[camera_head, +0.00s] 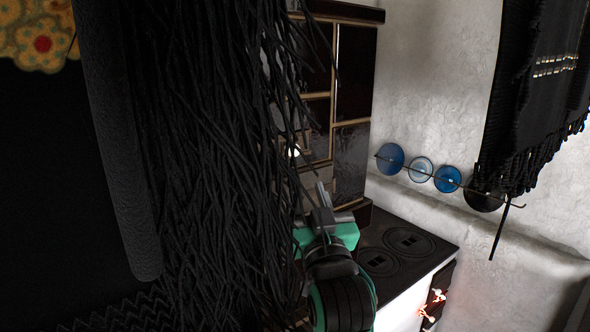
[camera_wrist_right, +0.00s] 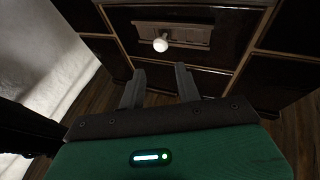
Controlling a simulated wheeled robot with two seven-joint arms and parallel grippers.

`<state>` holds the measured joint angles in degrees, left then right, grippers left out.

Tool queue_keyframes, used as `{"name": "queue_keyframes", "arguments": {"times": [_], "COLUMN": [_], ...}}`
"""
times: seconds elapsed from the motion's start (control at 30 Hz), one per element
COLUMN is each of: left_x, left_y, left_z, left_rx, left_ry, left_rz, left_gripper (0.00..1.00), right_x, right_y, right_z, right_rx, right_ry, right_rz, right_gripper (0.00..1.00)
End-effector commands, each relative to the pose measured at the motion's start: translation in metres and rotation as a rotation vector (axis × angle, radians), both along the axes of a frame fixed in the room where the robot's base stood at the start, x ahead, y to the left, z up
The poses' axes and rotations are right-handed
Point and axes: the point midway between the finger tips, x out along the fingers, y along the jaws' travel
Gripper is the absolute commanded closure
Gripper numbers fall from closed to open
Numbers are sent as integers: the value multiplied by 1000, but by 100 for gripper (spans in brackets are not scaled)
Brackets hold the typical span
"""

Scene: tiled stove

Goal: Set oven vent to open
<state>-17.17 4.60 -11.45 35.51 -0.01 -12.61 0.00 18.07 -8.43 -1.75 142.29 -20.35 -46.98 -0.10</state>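The oven vent is a slotted plate (camera_wrist_right: 188,33) with a round white knob (camera_wrist_right: 160,45), set in the dark tiled stove front in the right wrist view. In the head view the white knob (camera_head: 293,152) shows small, partly among hanging black strands. My right gripper (camera_wrist_right: 160,80) is open and empty, its two fingers apart and pointing toward the vent. The knob appears beyond the fingertips, and no contact shows. In the head view the right gripper (camera_head: 323,196) is in front of the stove (camera_head: 352,75). My left gripper is not in view.
Black fringed strands (camera_head: 215,150) hang across the left and middle of the head view and hide part of the stove. A cooktop (camera_head: 405,250) is right of my arm. Blue plates (camera_head: 447,179) sit on a wall rack, beside a dark hanging textile (camera_head: 535,85).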

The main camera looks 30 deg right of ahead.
Motion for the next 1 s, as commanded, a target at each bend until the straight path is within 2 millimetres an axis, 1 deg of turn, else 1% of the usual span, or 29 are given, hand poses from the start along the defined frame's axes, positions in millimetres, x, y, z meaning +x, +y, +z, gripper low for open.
{"name": "queue_keyframes", "arguments": {"times": [0.03,0.2,0.23,0.27,0.4,0.6,0.7,0.8,1.0], "left_x": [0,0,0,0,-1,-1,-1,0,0], "left_y": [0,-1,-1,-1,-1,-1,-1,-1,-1], "left_z": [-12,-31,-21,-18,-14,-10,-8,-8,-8], "left_rx": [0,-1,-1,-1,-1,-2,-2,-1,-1], "left_ry": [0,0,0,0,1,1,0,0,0], "left_rz": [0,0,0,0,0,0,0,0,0], "left_gripper": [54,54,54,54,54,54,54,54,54], "right_x": [0,1,10,17,44,78,89,96,100], "right_y": [0,0,-2,-4,-11,-20,-22,-24,-26], "right_z": [-4,-1,9,13,24,37,42,44,45], "right_rx": [-2,-8,-9,-9,-8,-7,-7,-6,-6], "right_ry": [-5,-4,-1,0,1,2,1,0,1], "right_rz": [1,7,6,5,5,5,6,6,6], "right_gripper": [66,66,66,66,66,66,66,66,66]}}
